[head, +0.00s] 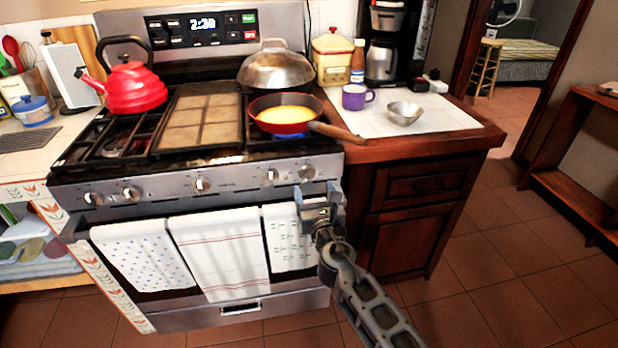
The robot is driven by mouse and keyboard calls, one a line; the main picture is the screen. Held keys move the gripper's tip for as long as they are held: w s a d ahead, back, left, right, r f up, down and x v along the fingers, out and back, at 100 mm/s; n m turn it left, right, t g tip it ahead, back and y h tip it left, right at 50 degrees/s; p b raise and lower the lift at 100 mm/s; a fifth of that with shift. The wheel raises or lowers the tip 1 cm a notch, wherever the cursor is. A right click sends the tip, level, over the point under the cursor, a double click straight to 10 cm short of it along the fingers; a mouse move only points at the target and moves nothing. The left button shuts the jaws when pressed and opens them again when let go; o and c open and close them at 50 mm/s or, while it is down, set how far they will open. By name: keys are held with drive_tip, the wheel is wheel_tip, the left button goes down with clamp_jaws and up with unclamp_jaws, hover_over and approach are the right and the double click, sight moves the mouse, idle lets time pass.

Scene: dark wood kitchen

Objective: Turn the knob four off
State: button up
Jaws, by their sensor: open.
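The stove front (235,182) carries a row of several round metal knobs. The second knob from the right (270,175) and the rightmost knob (306,171) sit at the right of the panel. No numbers are readable, so I cannot tell which is knob four. My gripper (317,189) is open, its fingers apart, just below and right of the rightmost knob. I see nothing between its fingers. Whether it touches the panel is unclear. A blue flame (290,137) shows under the red pan (284,128) at the front right burner.
The pan's wooden handle (336,130) sticks out over the counter edge, above my gripper. Towels (220,255) hang from the oven handle below the knobs. A red kettle (133,90) and a lidded pan (276,70) stand on the stove.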

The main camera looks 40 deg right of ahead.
sight(308, 176)
drive_tip(key=x, duration=0.6)
drive_tip(key=shift+w+d, duration=0.15)
drive_tip(key=shift+w, duration=0.05)
drive_tip(key=shift+c, duration=0.2)
drive_tip(key=c, duration=1)
